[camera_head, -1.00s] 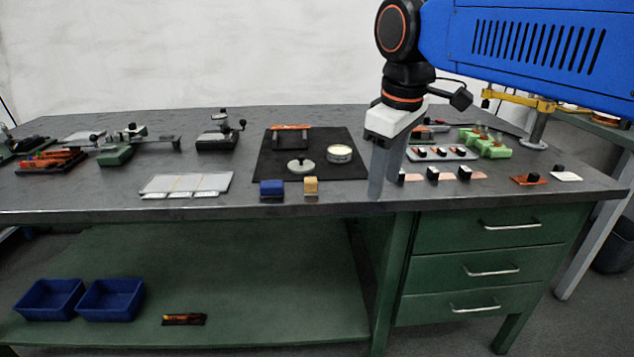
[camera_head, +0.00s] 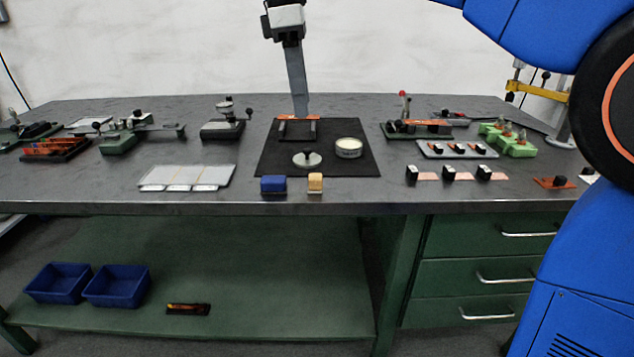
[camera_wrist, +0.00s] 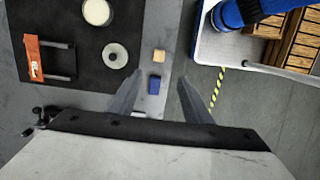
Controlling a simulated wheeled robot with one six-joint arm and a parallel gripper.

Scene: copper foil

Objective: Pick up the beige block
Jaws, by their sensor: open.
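The beige block (camera_head: 315,182) stands at the front edge of the table, just right of a blue block (camera_head: 272,184). In the wrist view the beige block (camera_wrist: 159,56) lies beyond the fingertips, with the blue block (camera_wrist: 154,85) nearer and between the two fingers as seen. My gripper (camera_wrist: 157,82) is open and empty, its fingers spread apart.
The black mat (camera_head: 270,160) holds an orange-topped stand (camera_head: 297,128), a grey knobbed disc (camera_head: 307,160) and a round white-topped tin (camera_head: 348,148). A light panel (camera_head: 190,177) lies left of the blocks. Black-topped pieces (camera_head: 449,173) stand to the right.

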